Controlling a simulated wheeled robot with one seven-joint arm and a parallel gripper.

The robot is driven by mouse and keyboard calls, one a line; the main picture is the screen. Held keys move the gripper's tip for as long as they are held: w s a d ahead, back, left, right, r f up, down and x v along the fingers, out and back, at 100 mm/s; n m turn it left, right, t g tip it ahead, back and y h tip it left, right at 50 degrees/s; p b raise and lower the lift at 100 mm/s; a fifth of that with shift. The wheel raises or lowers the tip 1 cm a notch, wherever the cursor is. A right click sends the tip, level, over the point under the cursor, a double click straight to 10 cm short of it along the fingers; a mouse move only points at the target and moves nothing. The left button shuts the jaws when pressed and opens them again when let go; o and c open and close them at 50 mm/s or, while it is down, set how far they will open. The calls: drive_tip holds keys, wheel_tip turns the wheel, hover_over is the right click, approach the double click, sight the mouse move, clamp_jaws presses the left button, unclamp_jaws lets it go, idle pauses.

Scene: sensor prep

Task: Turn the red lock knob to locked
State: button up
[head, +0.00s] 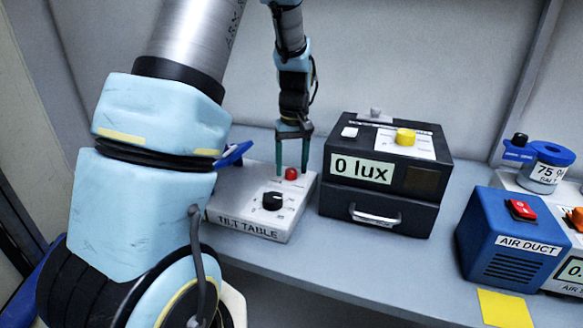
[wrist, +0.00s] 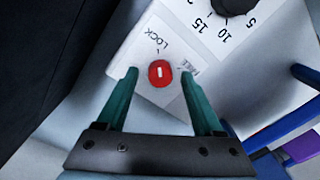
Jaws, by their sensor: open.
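The red lock knob (head: 291,173) sits on top of the white tilt table box (head: 245,232), behind its black dial (head: 272,201). In the wrist view the red knob (wrist: 160,73) shows a short white mark, with the word LOCK above it and FREE to its right. I cannot tell for sure which label the mark points to. My gripper (head: 293,168) points down over the knob. In the wrist view the fingers of my gripper (wrist: 160,76) are open, one on each side of the knob, with visible gaps.
A black box reading 0 lux (head: 362,168) with a yellow knob stands just right of the tilt table. A blue air duct box (head: 510,240) is farther right, near a blue-lidded jar (head: 548,168). A blue item (head: 233,154) lies behind the tilt table's left side.

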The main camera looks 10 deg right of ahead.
sight(293, 170)
wheel_tip(293, 170, up, 10)
drive_tip(key=b, duration=0.1)
drive_tip(key=shift+d+b, duration=0.2)
drive_tip(key=shift+b, duration=0.15)
